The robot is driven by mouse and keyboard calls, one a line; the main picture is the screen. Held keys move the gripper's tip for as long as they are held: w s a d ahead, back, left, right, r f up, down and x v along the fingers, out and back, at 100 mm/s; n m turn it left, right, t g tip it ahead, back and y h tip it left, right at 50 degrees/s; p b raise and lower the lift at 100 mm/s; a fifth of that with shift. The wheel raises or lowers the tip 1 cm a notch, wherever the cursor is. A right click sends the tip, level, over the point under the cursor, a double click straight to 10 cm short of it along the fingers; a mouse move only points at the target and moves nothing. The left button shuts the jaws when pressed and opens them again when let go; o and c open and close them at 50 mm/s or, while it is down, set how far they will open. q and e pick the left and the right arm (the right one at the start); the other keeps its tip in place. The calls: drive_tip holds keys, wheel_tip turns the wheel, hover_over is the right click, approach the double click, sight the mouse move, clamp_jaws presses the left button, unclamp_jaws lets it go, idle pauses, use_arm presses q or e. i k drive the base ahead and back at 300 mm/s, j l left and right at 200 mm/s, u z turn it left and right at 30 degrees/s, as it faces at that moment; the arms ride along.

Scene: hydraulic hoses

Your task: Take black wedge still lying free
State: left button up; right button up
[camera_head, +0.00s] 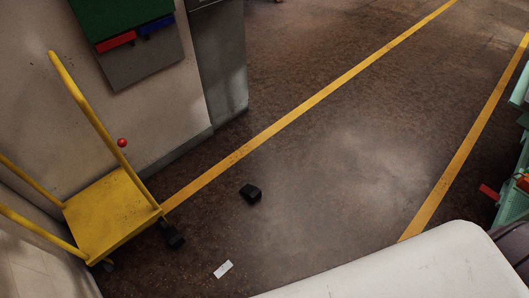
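A black wedge (251,193) lies by itself on the dark floor, to the right of the yellow cart (108,212) and just right of a yellow floor line. A second dark block (174,238), apparently another wedge, sits at the cart's lower right corner by a wheel. Whether it touches the wheel is hard to tell. Neither of my grippers shows in this view.
A small white card (223,269) lies on the floor below the wedges. A wall and grey column (218,65) stand behind the cart. Green equipment (513,170) lines the right edge.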

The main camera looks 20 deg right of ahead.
sight(252, 193)
drive_tip(key=z, duration=0.4)
drive_tip(key=l+u, duration=0.1)
drive_tip(key=u, duration=0.55)
drive_tip(key=i+l+u, duration=0.15)
drive_tip(key=l+u, duration=0.5)
drive_tip(key=l, duration=0.15)
drive_tip(key=i+l+u, duration=0.1)
drive_tip(key=l+u, duration=0.2)
drive_tip(key=l, duration=0.15)
